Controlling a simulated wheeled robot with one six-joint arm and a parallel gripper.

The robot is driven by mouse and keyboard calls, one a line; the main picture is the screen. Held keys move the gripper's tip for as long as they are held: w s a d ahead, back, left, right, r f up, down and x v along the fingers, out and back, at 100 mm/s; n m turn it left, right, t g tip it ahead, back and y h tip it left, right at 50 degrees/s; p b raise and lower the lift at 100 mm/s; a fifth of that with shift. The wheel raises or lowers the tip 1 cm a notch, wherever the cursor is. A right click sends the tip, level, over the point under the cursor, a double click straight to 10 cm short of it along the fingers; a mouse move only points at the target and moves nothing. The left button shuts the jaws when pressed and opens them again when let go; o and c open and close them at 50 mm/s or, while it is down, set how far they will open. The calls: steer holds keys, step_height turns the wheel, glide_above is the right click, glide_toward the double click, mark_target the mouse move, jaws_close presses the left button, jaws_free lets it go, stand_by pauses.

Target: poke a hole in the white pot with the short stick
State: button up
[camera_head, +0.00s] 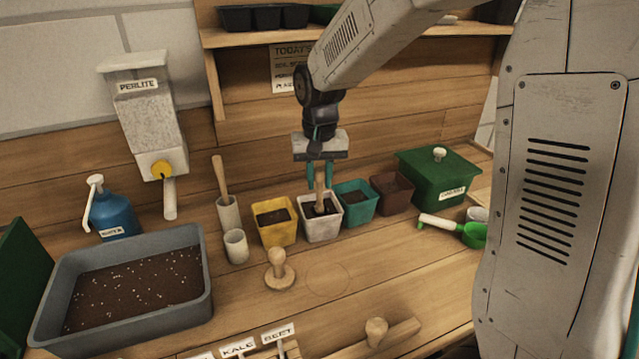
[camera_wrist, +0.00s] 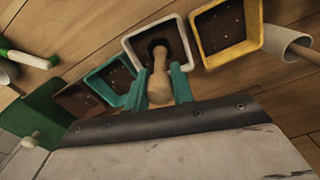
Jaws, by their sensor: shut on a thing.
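The white pot (camera_head: 322,231) stands in the row of pots at the middle of the bench, filled with dark soil. My gripper (camera_head: 320,178) is above it, pointing down, with its teal fingers shut on the short wooden stick (camera_head: 319,201). The stick is close to upright, its lower end at the soil inside the pot. In the wrist view the stick (camera_wrist: 159,82) lies between the fingers, and the white pot (camera_wrist: 131,53) is beyond them. A dark round patch shows in the soil around the stick's tip; how deep the tip sits is hidden.
A yellow pot (camera_head: 278,235) stands close left, a teal pot (camera_head: 357,213) close right, then a brown pot (camera_head: 402,197). A longer stick (camera_head: 219,175) stands in a cup (camera_head: 229,215) farther left. A wooden tamper (camera_head: 280,272) stands in front. The bench before the white pot is clear.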

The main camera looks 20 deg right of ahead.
steer(key=shift+r, duration=4.65)
